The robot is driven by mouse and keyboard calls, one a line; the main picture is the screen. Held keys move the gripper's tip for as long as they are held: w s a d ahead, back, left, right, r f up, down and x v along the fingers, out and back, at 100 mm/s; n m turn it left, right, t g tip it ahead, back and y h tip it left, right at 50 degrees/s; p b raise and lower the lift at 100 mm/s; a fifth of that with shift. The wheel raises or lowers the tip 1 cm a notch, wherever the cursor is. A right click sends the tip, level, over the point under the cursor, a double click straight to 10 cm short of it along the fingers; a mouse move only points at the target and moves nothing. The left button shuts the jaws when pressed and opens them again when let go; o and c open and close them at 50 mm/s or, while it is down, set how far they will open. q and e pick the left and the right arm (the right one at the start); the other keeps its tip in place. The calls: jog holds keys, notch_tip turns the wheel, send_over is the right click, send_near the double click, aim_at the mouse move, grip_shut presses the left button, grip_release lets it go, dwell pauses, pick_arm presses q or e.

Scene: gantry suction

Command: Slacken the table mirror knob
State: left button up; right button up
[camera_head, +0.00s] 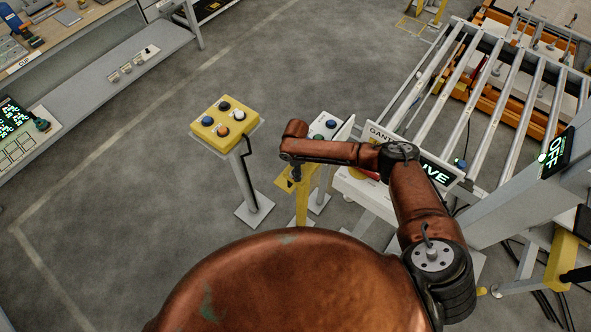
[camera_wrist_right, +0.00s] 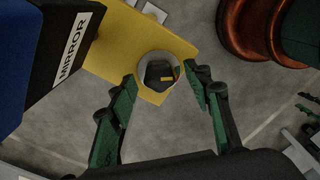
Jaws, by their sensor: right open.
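In the right wrist view a round knob (camera_wrist_right: 145,77) with a pale rim and a dark centre sits at the edge of a yellow plate (camera_wrist_right: 112,58). A dark and blue block (camera_wrist_right: 42,60) labelled MIRROR is at the upper left, beside the plate. My right gripper (camera_wrist_right: 159,74) is open, its green and black fingers on either side of the knob in the picture. I cannot tell whether they touch it. In the head view my copper right arm reaches over a yellow stand (camera_head: 302,205), which it partly hides. My left gripper is out of view.
A yellow button box (camera_head: 224,122) on a grey post stands left of my right arm. A smaller button box (camera_head: 318,131) is just behind the arm.

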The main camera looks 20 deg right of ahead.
jog(key=shift+c, duration=0.5)
jog(key=c, duration=1)
jog(key=shift+c, duration=0.2)
jog(key=shift+n, duration=0.4)
jog(key=n, duration=0.2)
jog(key=shift+f+n, duration=0.1)
jog(key=shift+n, duration=0.3)
jog(key=shift+s+n+b, duration=0.1)
jog(key=shift+n+b, duration=0.25)
jog(key=shift+n, duration=1.45)
jog(key=o, duration=1.1)
